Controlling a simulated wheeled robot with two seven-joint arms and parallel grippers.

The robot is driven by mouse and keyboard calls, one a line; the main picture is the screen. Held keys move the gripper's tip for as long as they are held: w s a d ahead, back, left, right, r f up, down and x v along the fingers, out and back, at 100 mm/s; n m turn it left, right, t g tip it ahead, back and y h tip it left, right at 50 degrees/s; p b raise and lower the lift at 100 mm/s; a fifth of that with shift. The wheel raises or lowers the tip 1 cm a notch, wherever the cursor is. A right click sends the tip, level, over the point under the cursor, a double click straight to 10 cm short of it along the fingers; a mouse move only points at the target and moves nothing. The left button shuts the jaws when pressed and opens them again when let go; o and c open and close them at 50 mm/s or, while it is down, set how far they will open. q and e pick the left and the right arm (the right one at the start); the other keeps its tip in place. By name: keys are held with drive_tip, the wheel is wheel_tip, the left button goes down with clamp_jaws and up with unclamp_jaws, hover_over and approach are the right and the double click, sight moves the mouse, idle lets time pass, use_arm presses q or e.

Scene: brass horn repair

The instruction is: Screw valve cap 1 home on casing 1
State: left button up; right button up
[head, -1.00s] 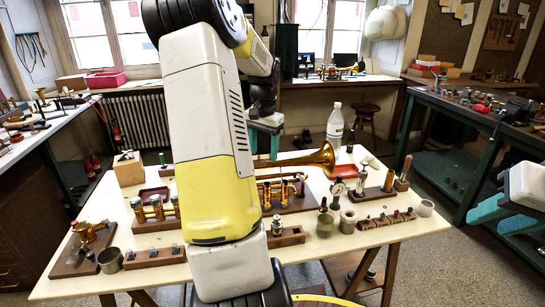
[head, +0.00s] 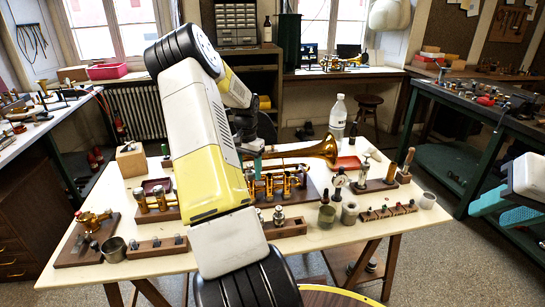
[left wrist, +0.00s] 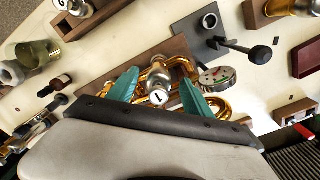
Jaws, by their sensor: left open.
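The brass horn (head: 318,152) lies on a wooden block on the table, with its valve casings (head: 270,186) partly behind my left arm. In the left wrist view a round pale top marked 1 (left wrist: 158,97) sits over a silvery casing (left wrist: 160,74) among brass tubes. My left gripper (left wrist: 158,88) is open, its teal fingers on either side of that top with gaps visible. I cannot tell whether the top is the cap or a valve button, or how deep it sits. In the head view the left gripper (head: 256,165) is at the horn. My right gripper (head: 505,208) is open and empty, far right.
A clear bottle (head: 337,118) stands behind. A wooden block with silver parts (head: 286,228) is in front. A dark plate with a knobbed lever (left wrist: 205,43) lies near the horn.

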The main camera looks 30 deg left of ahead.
use_arm(q)
drive_tip(key=shift+f, duration=0.15)
drive_tip(key=shift+c, duration=0.5)
clamp_jaws()
drive_tip(key=m, duration=0.5)
drive_tip(key=shift+a, duration=0.1)
drive_tip(key=shift+w+m, duration=0.1)
drive_tip(key=shift+m, duration=0.9)
drive_tip(key=m, duration=0.3)
drive_tip(key=shift+a, duration=0.1)
